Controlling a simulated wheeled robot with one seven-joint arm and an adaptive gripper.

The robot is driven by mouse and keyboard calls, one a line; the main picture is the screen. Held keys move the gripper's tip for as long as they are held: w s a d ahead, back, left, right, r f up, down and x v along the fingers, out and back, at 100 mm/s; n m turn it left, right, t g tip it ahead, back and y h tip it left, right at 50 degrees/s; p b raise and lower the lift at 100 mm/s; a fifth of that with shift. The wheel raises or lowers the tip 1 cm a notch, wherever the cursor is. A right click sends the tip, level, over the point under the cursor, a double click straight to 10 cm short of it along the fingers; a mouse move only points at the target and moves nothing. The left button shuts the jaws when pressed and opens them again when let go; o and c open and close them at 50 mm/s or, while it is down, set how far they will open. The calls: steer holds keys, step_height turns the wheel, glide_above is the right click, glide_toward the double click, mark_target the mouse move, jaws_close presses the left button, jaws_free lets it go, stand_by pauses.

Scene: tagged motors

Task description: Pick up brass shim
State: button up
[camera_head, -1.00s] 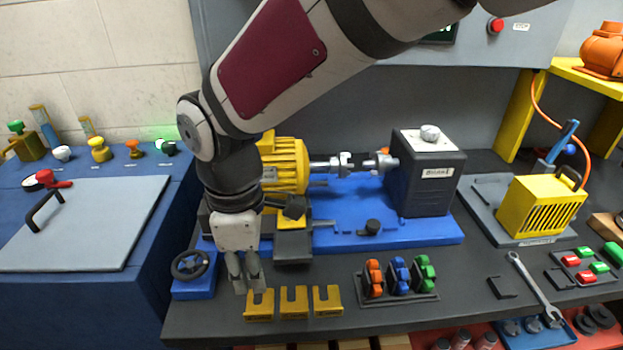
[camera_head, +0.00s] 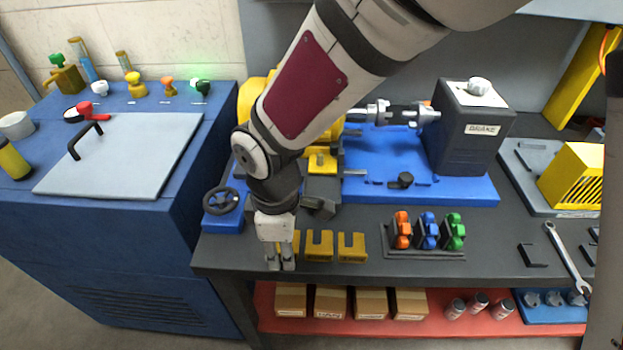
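Several U-shaped brass-yellow shims lie in a row near the bench's front edge; they have no readable labels. The middle shim (camera_head: 319,246) and the right shim (camera_head: 352,247) are in clear view. The left shim (camera_head: 296,244) is mostly hidden behind my gripper. My gripper (camera_head: 280,263) points down at the left end of this row, with its fingertips low near the bench edge. Its two fingers are close together with a narrow gap. Whether they touch or hold the left shim cannot be made out.
A rack with orange, blue and green clips (camera_head: 427,252) stands right of the shims. A blue handwheel unit (camera_head: 222,208) is at left. The blue motor base (camera_head: 450,190) lies behind. A red lower shelf (camera_head: 420,324) holds boxes and cans.

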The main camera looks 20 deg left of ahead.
steer(key=shift+c, duration=0.3)
jaws_close()
steer(key=shift+r, duration=0.1)
